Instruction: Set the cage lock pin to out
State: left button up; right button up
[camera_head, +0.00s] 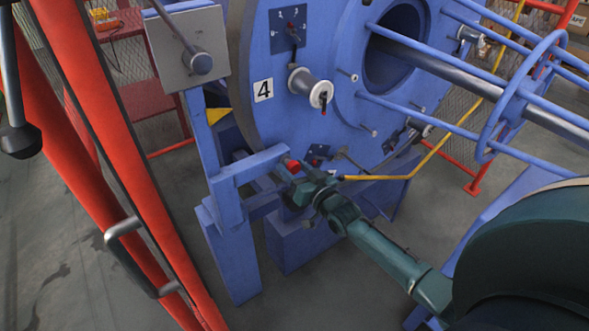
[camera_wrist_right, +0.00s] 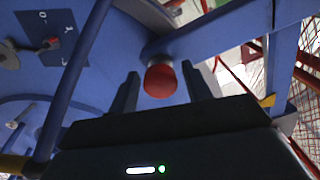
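The cage lock pin shows as a red knob (camera_head: 291,165) at the end of the blue bracket (camera_head: 250,165), low in front of the big blue disc. In the right wrist view the red knob (camera_wrist_right: 161,81) sits between my two dark fingertips, with a gap on each side. My right gripper (camera_head: 293,184) is open at the knob; its fingers also show in the right wrist view (camera_wrist_right: 160,90). I cannot tell how far the pin sits in or out; its shaft is mostly hidden. My left gripper is not in view.
The blue cage disc (camera_head: 330,60) carries a number 4 plate (camera_head: 263,90), a spool hub (camera_head: 311,88) and switch plates. A yellow rod (camera_head: 385,177) runs close to my right wrist. Red guard posts (camera_head: 110,130) stand at the left.

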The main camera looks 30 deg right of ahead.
aim_at(296, 171)
grip_shut()
jog(key=s+p, duration=0.2)
jog(key=s, duration=0.1)
jog(key=shift+s+d+r, duration=0.1)
jog(key=shift+s+d, duration=0.1)
jog(key=shift+f, duration=0.2)
jog(key=shift+c, duration=1.2)
grip_release()
jog(key=shift+o, duration=1.4)
jog(key=shift+s+r, duration=0.1)
jog(key=shift+o, duration=0.6)
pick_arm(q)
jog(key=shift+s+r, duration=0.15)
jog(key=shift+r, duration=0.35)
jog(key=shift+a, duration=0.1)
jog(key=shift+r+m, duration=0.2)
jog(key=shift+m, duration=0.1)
pick_arm(e)
jog(key=s+d, duration=0.2)
jog(key=s, duration=1.1)
